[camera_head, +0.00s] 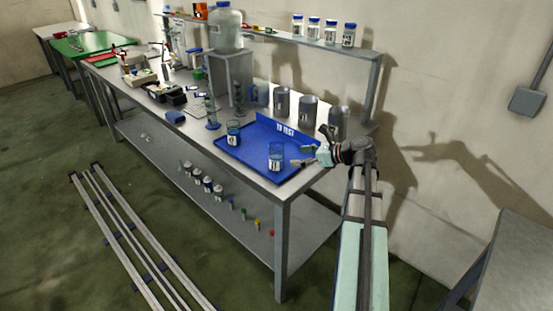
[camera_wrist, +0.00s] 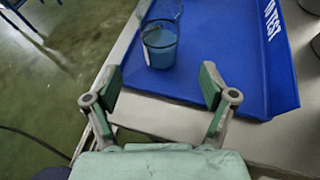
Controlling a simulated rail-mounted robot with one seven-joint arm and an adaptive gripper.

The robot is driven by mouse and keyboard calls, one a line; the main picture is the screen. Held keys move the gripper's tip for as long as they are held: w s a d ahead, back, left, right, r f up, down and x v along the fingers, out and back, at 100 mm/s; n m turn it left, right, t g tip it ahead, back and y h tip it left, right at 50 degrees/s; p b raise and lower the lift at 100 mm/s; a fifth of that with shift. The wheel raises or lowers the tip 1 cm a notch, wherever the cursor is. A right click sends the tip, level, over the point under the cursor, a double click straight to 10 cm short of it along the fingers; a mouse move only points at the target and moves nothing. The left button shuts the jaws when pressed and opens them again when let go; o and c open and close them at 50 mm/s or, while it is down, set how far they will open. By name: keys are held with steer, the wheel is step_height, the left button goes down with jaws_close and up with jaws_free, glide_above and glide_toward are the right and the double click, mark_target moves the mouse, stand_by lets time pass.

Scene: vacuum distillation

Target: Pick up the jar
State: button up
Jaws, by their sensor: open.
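A clear glass jar (camera_head: 276,157) with blue contents and a white label stands upright on the blue tray (camera_head: 240,153), near its front right corner. In the wrist view, a glass jar (camera_wrist: 159,45) with blue contents stands at the tray's edge, ahead of my fingertips. A similar jar (camera_head: 233,133) stands further left on the tray. My gripper (camera_head: 301,154) is just right of the nearer jar. In the wrist view, my gripper (camera_wrist: 160,88) has its two fingers spread apart with nothing between them. The jar is beyond the fingers and apart from them.
Several metal canisters (camera_head: 308,110) stand behind the tray. Several blue-lidded jars (camera_head: 330,32) stand on the upper shelf (camera_head: 300,42). A large bottle (camera_head: 227,30) sits on a box to the left. Small items crowd the bench's left half. The lower shelf holds several bottles.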

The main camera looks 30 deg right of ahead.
mark_target(283, 158)
steer(key=p+x, duration=0.1)
steer(key=x, duration=0.9)
steer(key=shift+w+f+p, duration=0.1)
steer(key=shift+p, duration=0.2)
steer(key=c, duration=1.4)
